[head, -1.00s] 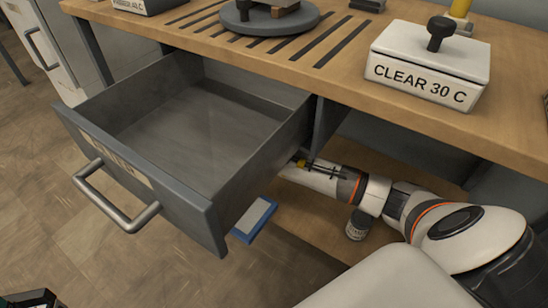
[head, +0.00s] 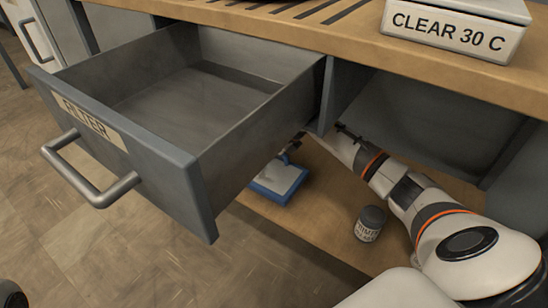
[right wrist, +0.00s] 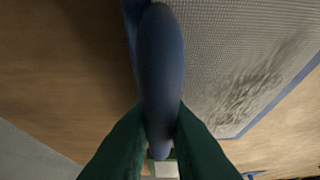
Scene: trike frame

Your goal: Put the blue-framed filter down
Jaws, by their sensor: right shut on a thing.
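The blue-framed filter (head: 278,181) is at the front of the lower wooden shelf, just right of the open drawer's front corner. In the right wrist view its grey mesh (right wrist: 235,60), with a dark smudge, is edged in blue. My right gripper (head: 293,145) reaches in under the worktop and is partly hidden by the drawer. In the right wrist view its dark fingers (right wrist: 160,122) are shut on the filter's blue handle (right wrist: 160,55). I cannot tell whether the filter touches the shelf. A dark part at the bottom left corner is too cut off to identify as my left gripper.
The open, empty drawer (head: 125,130) labelled FILTER juts out at the left. A dark labelled jar (head: 370,223) stands on the lower shelf (head: 315,235), right of the filter. A white box (head: 458,30) marked CLEAR 30 C is on the worktop above. Bare shelf lies between filter and jar.

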